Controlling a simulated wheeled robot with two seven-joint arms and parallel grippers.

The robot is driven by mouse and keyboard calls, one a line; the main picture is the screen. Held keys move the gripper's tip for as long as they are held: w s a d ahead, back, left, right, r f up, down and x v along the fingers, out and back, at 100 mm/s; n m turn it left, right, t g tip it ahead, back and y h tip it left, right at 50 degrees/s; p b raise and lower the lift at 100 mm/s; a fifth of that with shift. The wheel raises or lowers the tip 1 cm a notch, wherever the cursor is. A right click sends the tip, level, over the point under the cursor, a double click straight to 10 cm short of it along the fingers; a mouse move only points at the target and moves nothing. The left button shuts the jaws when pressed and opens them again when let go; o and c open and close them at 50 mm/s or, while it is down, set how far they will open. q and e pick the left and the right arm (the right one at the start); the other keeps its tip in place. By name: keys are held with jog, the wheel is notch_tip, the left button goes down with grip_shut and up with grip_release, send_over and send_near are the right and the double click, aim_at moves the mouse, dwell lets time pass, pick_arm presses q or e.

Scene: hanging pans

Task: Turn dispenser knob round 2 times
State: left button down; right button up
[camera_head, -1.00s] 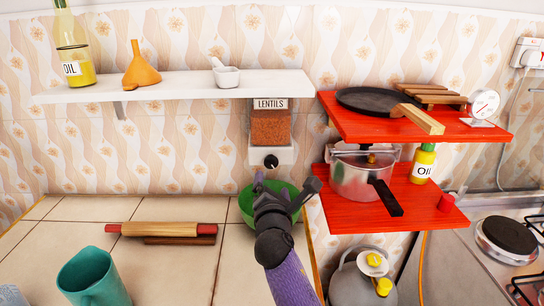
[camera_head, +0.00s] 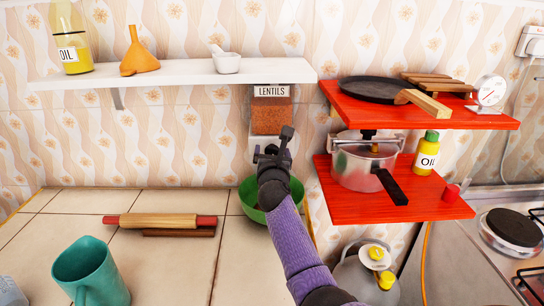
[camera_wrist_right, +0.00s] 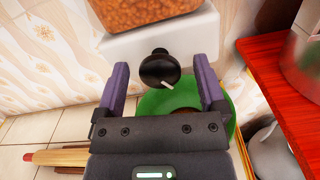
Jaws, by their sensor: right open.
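The lentils dispenser (camera_head: 270,112) hangs on the wall under the white shelf, with a clear box of orange lentils above a white base. Its black round knob (camera_wrist_right: 159,69) with a white mark shows in the right wrist view, pointing down and to the right. In the head view my gripper hides the knob. My right gripper (camera_head: 272,145) is in front of the dispenser base. In the right wrist view my right gripper (camera_wrist_right: 160,85) is open, with one purple finger on each side of the knob and a gap to both. My left gripper is not in view.
A green bowl (camera_head: 252,207) stands on the counter below the dispenser. Red shelves (camera_head: 330,210) with a pressure cooker (camera_head: 350,170) are close on the right. A rolling pin (camera_head: 160,220) and a teal mug (camera_head: 92,272) are on the counter at left.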

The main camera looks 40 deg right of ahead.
grip_shut()
dwell(0.3)
jog(key=shift+m, duration=0.3)
